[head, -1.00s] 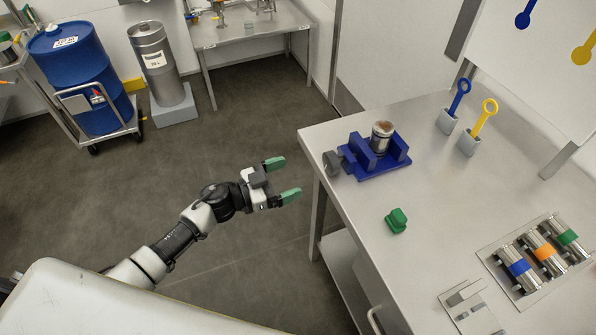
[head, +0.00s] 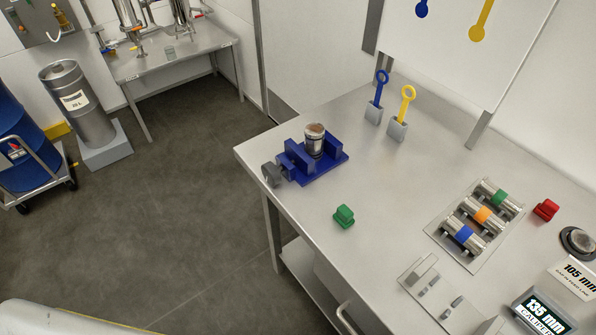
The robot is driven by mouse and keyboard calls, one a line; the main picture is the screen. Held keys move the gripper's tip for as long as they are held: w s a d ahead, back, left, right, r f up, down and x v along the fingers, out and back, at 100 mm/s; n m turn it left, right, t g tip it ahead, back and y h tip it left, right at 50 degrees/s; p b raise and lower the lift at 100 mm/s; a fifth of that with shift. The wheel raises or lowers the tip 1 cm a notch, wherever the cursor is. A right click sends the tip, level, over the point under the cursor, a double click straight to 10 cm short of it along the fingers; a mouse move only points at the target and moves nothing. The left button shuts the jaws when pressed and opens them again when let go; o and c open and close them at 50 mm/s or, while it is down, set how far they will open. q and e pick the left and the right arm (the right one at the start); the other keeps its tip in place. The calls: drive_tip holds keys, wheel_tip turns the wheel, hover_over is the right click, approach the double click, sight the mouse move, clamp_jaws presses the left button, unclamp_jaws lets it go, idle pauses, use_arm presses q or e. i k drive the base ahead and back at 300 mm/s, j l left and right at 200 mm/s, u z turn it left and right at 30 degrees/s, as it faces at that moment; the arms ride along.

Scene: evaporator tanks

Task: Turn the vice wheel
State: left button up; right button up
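The blue vice (head: 316,163) stands near the far left corner of the steel bench in the head view. A metal cylinder (head: 314,141) with a brownish top stands upright between its jaws. The grey vice wheel (head: 271,175) is on the vice's left end, at the bench's left edge. Neither of my grippers shows in the head view now.
On the bench (head: 385,185) are a green block (head: 344,216), blue (head: 377,97) and yellow (head: 402,113) ring-handled tools in holders, a rack of banded cylinders (head: 448,258), a red block (head: 545,209) and a caliper display (head: 541,318). Open floor (head: 175,215) lies left of the bench.

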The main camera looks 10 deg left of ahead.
sight(272, 173)
drive_tip(key=i+j+z, duration=0.1)
drive_tip(key=z, duration=0.3)
drive_tip(key=j+z, duration=0.25)
drive_tip(key=z, duration=0.2)
drive_tip(key=j+z, duration=0.2)
drive_tip(key=z, duration=0.2)
drive_tip(key=j+z, duration=0.2)
drive_tip(key=z, duration=0.2)
drive_tip(key=j+z, duration=0.2)
drive_tip(key=z, duration=0.2)
